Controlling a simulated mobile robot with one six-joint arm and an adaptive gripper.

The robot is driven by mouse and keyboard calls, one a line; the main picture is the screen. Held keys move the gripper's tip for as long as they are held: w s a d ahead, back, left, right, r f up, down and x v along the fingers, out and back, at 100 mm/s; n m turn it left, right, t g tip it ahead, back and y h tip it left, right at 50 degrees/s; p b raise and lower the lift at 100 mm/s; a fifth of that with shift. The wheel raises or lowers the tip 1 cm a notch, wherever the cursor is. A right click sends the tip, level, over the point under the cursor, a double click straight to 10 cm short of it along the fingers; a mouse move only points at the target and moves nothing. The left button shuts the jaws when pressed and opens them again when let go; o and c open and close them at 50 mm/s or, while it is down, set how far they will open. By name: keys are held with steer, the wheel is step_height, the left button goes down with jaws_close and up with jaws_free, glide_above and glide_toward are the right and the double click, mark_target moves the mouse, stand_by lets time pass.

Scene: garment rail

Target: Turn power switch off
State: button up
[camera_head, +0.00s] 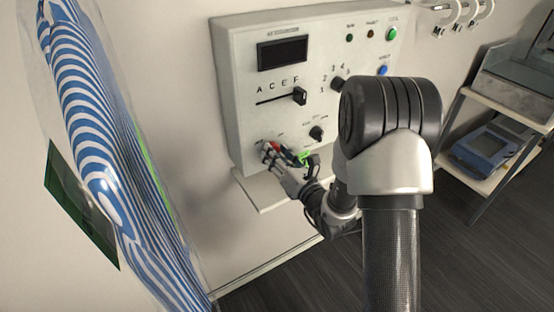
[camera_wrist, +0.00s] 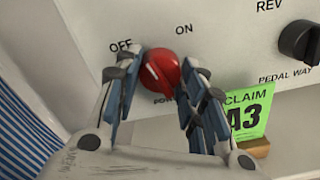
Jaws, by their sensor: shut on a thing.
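The power switch is a round red knob (camera_wrist: 161,70) low on the white control panel (camera_head: 232,100), with the words OFF to its left and ON at its upper right in the wrist view. A pale mark shows on the left part of its face; I cannot tell for sure which word it points to. The knob also shows small and partly covered in the head view (camera_head: 274,146). My gripper (camera_wrist: 158,76) has one finger on each side of the knob and is shut on it. The fingers hide part of the lettering below the knob.
A black pedal-way knob (camera_wrist: 300,42) is further right. A striped blue garment in clear plastic (camera_head: 95,130) hangs at left. A shelf rack (camera_head: 490,150) stands at right.

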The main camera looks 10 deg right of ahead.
steer(key=n+b, duration=0.2)
steer(key=n, duration=0.3)
steer(key=shift+n, duration=0.3)
stand_by(0.4)
steer(key=o, duration=1.1)
steer(key=v, duration=0.7)
steer(key=shift+s, duration=0.25)
